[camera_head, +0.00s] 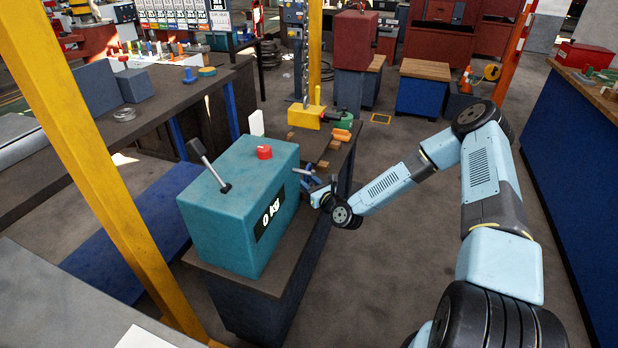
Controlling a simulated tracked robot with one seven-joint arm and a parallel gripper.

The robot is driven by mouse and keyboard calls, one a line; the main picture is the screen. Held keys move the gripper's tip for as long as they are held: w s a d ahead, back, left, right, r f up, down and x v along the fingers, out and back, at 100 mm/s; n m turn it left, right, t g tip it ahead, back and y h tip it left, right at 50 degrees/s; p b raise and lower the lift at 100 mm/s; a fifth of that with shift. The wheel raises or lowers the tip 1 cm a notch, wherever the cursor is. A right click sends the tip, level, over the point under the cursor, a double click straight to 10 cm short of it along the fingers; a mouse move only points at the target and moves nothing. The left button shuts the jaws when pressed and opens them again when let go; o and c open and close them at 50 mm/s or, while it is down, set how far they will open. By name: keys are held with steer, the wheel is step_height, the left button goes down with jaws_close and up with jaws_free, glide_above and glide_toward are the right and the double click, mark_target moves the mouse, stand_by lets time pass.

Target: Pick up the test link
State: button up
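I cannot pick out the test link for certain in the head view; it may be hidden or too small to tell. A teal box (233,205) with a lever, a red button (264,152) and a display reading 0 kg stands on a narrow dark bench (291,262). My gripper (309,179) is just right of the teal box in the picture, around the bench's right edge. Small dark and blue parts overlap at its tip, so I cannot tell whether it is open or holding anything.
A yellow post (95,160) stands at left. A blue-sided bench (568,165) borders the right; floor between is clear.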

steer(key=shift+x, duration=0.8)
jaws_close()
